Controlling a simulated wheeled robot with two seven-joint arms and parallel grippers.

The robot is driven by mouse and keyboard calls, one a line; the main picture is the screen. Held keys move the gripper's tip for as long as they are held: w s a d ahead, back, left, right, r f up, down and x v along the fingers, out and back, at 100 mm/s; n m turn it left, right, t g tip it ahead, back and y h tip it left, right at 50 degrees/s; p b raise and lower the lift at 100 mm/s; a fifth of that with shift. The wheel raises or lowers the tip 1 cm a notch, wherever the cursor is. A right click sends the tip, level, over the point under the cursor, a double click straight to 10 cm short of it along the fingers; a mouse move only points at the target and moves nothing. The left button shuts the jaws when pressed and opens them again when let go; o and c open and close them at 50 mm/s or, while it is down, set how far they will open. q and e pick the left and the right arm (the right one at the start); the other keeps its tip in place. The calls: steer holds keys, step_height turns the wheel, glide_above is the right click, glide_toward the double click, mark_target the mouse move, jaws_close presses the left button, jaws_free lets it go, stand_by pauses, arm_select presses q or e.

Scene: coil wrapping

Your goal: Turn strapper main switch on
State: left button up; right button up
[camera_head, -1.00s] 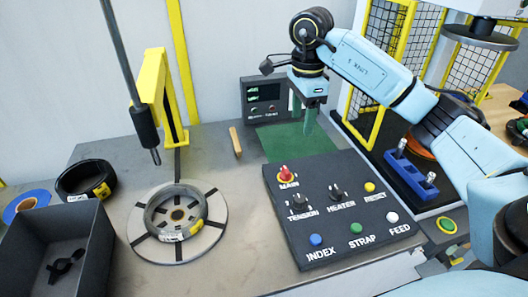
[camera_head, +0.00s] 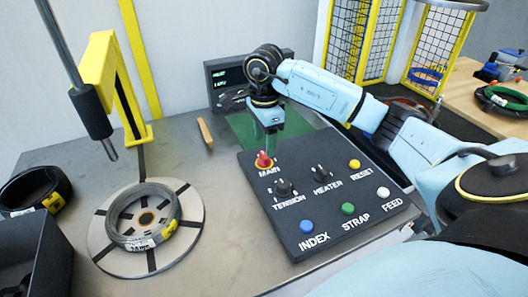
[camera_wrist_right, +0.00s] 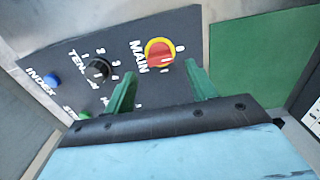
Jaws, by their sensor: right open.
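The MAIN switch is a red knob on a yellow ring (camera_head: 264,161) at the far left corner of the dark control panel (camera_head: 330,240). In the right wrist view the MAIN switch (camera_wrist_right: 160,53) shows beyond the fingertips, nearer the right finger. My right gripper (camera_head: 271,152) is just behind and above the knob in the head view, pointing down. Its two green fingers (camera_wrist_right: 160,80) are apart, with nothing between them that I can see gripped. Whether a finger touches the knob, I cannot tell. My left gripper is not in view.
The panel also carries the TENSION knob (camera_head: 284,188), the HEATER knob (camera_head: 320,172) and several coloured buttons. A coil (camera_head: 145,217) lies on a round turntable (camera_head: 187,240) at left. A yellow post (camera_head: 135,80) and a display box (camera_head: 225,75) stand behind. A green mat (camera_head: 250,128) lies behind the panel.

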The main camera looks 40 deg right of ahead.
mark_target(264, 155)
step_height(264, 155, down, 3)
steer(key=shift+r, duration=0.1)
steer(key=shift+f, duration=0.4)
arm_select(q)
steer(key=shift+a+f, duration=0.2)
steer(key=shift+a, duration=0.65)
arm_select(e)
steer(key=shift+f, duration=0.25)
steer(key=shift+c, duration=0.5)
steer(key=c, duration=0.9)
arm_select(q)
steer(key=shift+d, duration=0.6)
